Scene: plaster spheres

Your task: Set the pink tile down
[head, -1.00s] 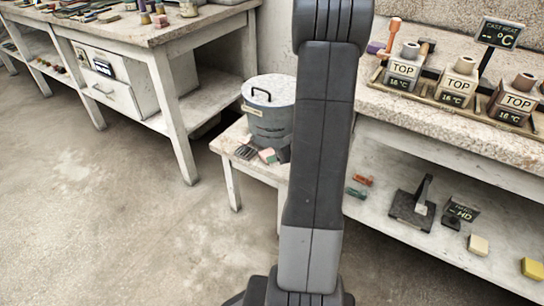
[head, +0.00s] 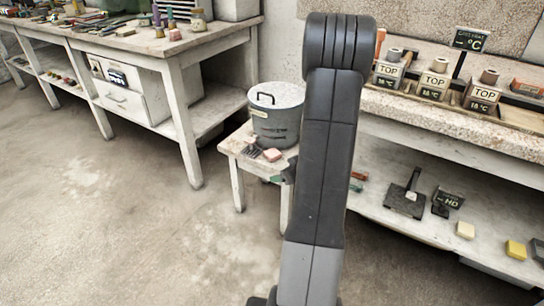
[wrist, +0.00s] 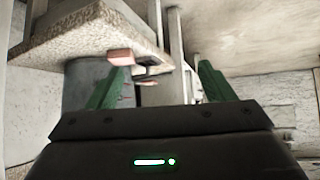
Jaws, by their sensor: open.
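The pink tile (head: 272,154) lies on the small low table (head: 231,146), at its front, in front of the lidded grey pot (head: 276,116). In the wrist view, which looks upside down, the pink tile (wrist: 121,57) shows near the left green fingertip, on the table's edge. My gripper (wrist: 162,68) is open, its two green fingers spread with nothing held between them. In the head view my gripper (head: 280,178) is partly hidden by my arm, just off the table's front edge and apart from the tile.
Small dark items (head: 251,150) lie left of the tile. A long workbench (head: 130,42) with jars stands at left. At right, a stone-topped bench (head: 450,124) carries blocks marked TOP, with a shelf (head: 395,222) below. The floor at left is clear.

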